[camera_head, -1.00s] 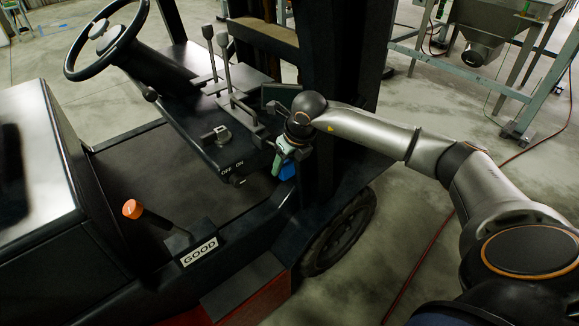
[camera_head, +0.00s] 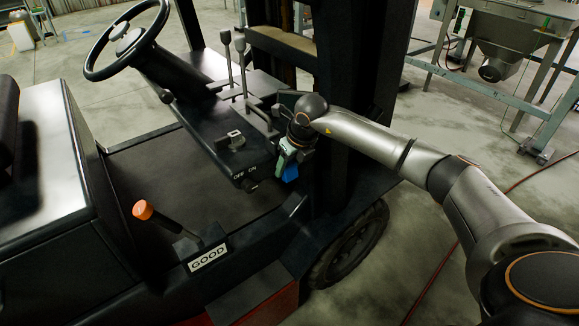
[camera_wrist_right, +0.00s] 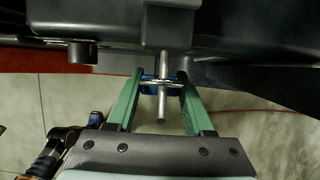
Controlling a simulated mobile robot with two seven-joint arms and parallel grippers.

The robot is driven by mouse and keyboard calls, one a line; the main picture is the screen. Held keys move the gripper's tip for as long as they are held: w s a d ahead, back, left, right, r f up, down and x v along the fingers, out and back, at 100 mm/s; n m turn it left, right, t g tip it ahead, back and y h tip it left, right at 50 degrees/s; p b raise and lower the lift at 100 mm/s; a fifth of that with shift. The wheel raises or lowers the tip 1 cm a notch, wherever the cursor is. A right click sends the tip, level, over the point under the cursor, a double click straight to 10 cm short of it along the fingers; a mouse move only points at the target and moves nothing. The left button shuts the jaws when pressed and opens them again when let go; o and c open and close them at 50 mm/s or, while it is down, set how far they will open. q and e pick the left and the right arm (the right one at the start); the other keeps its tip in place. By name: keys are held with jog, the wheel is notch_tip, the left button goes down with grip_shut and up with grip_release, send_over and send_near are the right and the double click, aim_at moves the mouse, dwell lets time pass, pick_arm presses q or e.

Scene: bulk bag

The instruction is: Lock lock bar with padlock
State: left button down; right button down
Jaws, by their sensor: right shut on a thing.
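My right gripper (camera_head: 285,158) is beside the front edge of the forklift's control panel, below the levers. Its green fingers (camera_wrist_right: 160,84) show in the right wrist view, closed on a blue padlock (camera_wrist_right: 149,87). The padlock also shows as a small blue patch below the gripper in the head view (camera_head: 291,173). A thin metal rod, which looks like the lock bar (camera_wrist_right: 162,64), sticks out from the dark panel and runs between the fingers, across the padlock. The shackle is small and partly hidden; I cannot tell if it is around the rod. My left gripper is out of view.
The dark control panel (camera_head: 220,150) carries OFF and ON marks and a metal bracket (camera_head: 231,141). A steering wheel (camera_head: 124,42), levers (camera_head: 231,65) and an orange-knobbed handle (camera_head: 143,210) stand nearby. The black mast (camera_head: 355,70) is close behind my right arm.

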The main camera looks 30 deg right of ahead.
dwell(0.4)
jog(key=shift+c, duration=1)
grip_release()
